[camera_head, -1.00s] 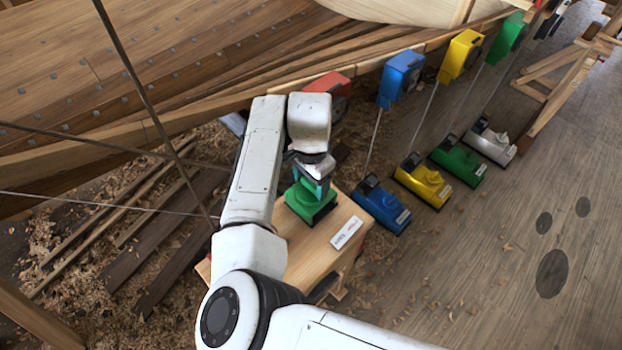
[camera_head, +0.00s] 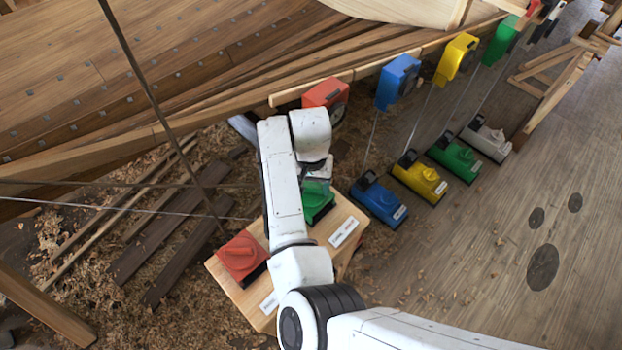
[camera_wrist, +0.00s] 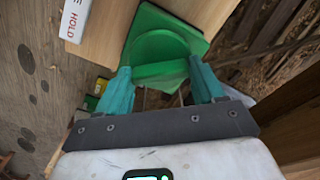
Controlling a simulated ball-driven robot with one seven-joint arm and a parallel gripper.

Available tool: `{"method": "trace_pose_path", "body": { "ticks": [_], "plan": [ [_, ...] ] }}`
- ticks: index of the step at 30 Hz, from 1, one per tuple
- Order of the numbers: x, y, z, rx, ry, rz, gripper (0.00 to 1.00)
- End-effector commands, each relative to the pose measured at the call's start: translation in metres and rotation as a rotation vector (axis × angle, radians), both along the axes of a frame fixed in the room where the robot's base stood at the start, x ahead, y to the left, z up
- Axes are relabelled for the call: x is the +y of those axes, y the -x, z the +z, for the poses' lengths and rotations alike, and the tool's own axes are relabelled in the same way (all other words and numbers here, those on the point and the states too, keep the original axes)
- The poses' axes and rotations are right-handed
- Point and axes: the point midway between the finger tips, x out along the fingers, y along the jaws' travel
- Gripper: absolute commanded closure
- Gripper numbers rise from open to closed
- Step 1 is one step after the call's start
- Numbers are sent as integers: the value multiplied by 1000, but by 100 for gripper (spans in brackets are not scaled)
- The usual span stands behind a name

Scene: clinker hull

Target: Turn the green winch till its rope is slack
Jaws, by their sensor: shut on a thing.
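A green winch (camera_head: 318,203) sits on a wooden box (camera_head: 243,296), mostly under my arm in the head view. In the wrist view the green winch (camera_wrist: 190,22) shows a square base, a round drum and a raised bar handle. My gripper (camera_wrist: 163,78) is shut on that handle, one teal finger at each end side. My gripper (camera_head: 317,168) also shows in the head view, partly hidden by my wrist. I cannot tell from these views whether the gripped winch's rope is taut.
A red winch (camera_head: 242,257) shares the box, with white labels (camera_head: 343,232) by its edge. Coloured blocks (camera_head: 398,80) hang along the hull. Ropes (camera_head: 140,72) cross at left.

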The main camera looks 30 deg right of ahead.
Motion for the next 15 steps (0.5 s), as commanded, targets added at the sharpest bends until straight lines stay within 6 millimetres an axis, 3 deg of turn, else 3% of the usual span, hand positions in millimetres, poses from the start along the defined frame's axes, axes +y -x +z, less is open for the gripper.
{"method": "trace_pose_path", "body": {
  "ticks": [15],
  "plan": [
    [1,-1,0,-1,0,131,62]
  ]
}}
